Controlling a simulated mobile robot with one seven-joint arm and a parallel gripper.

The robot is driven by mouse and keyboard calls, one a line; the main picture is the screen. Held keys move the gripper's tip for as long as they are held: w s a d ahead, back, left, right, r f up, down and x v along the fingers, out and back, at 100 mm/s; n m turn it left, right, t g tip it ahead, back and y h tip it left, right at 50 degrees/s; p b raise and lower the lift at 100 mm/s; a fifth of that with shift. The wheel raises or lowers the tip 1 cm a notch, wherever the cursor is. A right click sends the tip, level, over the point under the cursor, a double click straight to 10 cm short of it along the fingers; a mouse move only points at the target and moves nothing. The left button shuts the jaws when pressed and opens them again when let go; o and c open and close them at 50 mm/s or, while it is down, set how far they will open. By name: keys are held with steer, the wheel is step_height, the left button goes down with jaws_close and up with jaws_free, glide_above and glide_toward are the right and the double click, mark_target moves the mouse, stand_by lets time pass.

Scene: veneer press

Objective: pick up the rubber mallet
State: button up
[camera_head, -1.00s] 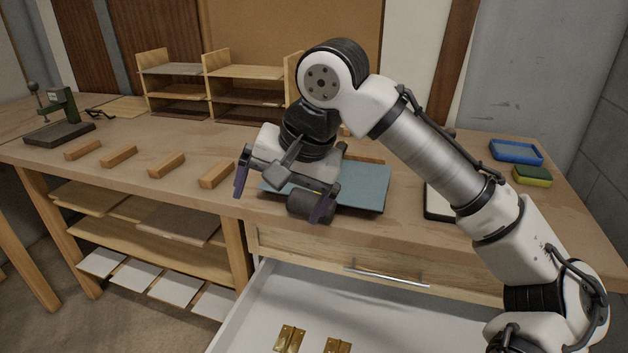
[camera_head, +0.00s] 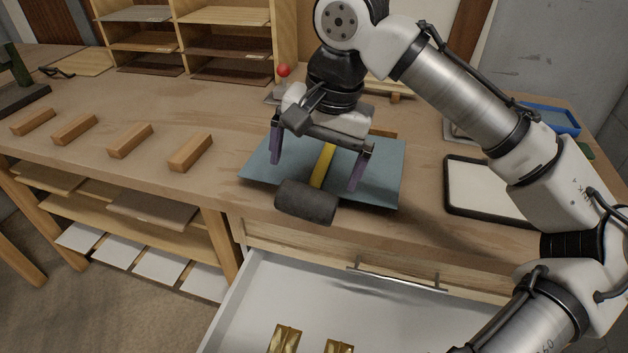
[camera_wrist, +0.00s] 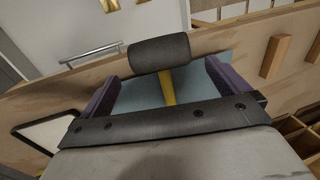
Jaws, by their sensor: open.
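The rubber mallet has a dark grey cylindrical head (camera_head: 306,202) and a yellow handle (camera_head: 322,165). It lies on a blue-grey mat (camera_head: 385,180) at the front edge of the workbench, its head at the mat's front edge. My gripper (camera_head: 315,170) is open above the mat, its two purple fingers on either side of the handle. In the wrist view the mallet head (camera_wrist: 159,53) is beyond the fingertips, and the handle (camera_wrist: 168,90) runs back between the fingers. Part of the handle is hidden behind my gripper.
An open drawer (camera_head: 250,315) with brass hinges (camera_head: 285,338) juts out below. Several wooden blocks (camera_head: 190,152) stand left. A black-framed white tray (camera_head: 485,190) lies right. A red-knobbed object (camera_head: 283,71) and shelves (camera_head: 225,45) are behind. A blue tray (camera_head: 550,118) is at the back right.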

mark_target(308, 194)
steer(key=f, duration=0.3)
steer(key=a+f, duration=0.1)
steer(key=f, duration=0.5)
steer(key=shift+w+a+f, duration=0.15)
steer(key=shift+a+f, duration=0.05)
steer(key=shift+a, duration=0.05)
steer(key=shift+r, duration=0.1)
steer(key=c, duration=1.2)
